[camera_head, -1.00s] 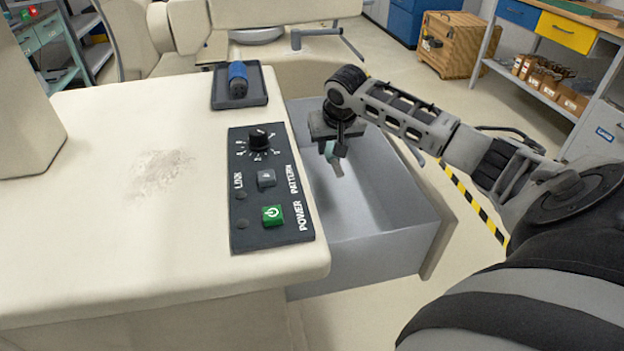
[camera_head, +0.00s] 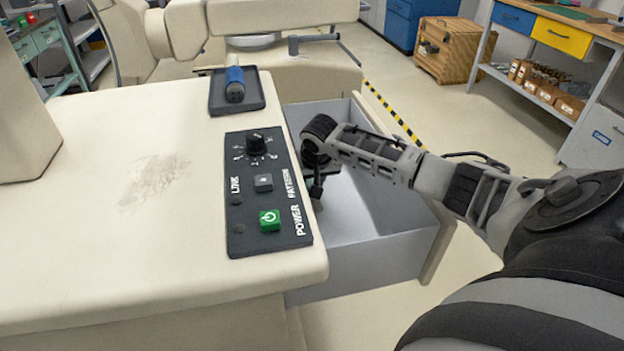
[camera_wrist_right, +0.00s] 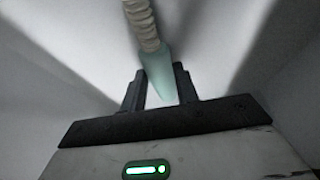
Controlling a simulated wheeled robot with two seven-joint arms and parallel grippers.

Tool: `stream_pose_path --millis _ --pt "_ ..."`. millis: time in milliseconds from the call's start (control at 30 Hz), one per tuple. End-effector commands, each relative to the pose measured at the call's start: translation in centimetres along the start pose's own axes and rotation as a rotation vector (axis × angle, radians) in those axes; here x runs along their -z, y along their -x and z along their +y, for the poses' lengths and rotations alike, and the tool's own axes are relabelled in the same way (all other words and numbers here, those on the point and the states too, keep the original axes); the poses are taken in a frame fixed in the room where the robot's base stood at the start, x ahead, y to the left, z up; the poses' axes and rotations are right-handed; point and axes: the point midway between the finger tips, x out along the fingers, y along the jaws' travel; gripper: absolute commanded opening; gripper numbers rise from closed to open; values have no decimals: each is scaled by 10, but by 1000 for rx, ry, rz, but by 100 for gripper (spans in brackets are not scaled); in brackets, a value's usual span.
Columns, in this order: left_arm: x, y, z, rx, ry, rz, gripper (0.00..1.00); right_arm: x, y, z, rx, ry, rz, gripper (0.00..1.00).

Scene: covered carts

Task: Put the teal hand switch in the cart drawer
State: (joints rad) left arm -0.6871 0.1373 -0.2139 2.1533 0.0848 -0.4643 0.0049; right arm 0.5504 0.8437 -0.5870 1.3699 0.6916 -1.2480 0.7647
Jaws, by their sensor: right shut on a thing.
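The teal hand switch (camera_wrist_right: 158,72) shows in the right wrist view, with a beige ribbed part (camera_wrist_right: 141,22) running from its end to the top of the picture. My right gripper (camera_wrist_right: 158,88) is shut on it, one dark finger on each side. In the head view my right gripper (camera_head: 316,188) is down inside the open cart drawer (camera_head: 370,255), near its left side by the cart top. The switch is hidden there behind the gripper and arm. My left gripper is not in view.
The beige cart top (camera_head: 110,230) lies left of the drawer. It carries a dark control panel (camera_head: 266,190) and a grey tray (camera_head: 217,103) with a blue-handled thing (camera_head: 235,84). The drawer's visible floor to the right of the gripper looks clear.

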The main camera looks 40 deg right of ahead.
Motion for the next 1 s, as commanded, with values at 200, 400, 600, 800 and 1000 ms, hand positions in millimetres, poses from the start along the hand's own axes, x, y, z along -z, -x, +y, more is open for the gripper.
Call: stream_pose_path --millis 200,400,600,800,1000 --pt "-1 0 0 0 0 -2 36 -1 -2 0 1 0 0 39" --pt "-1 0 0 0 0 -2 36 -1 -2 0 1 0 0 52" --pt "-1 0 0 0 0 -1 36 1 1 0 1 0 2 52" --pt "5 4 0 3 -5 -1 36 2 32 0 2 1 2 52" --pt "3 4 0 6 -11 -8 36 -42 48 1 0 7 -3 52"
